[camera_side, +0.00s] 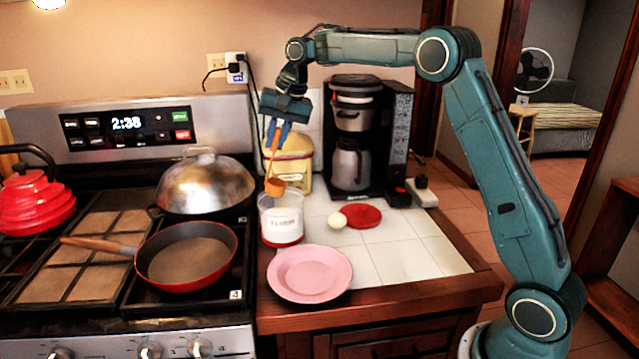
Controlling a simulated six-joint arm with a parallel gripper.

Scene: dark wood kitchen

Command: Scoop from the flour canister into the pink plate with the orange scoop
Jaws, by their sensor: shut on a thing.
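My gripper (276,131) is at the upper middle, pointing down, shut on the handle of the orange scoop (275,186). The scoop hangs with its bowl low, at or just above the rim of the flour canister; I cannot tell whether it is inside the rim. The pink plate (309,274) lies flat on the counter in front of the canister and looks empty. The scoop's contents cannot be made out.
A red disc (361,215) and a white egg-like thing (337,220) lie right of the canister. A coffee maker (352,140) and a yellow container (291,160) stand behind. A red pan (186,257) is on the stove at left. Tiles at right are clear.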

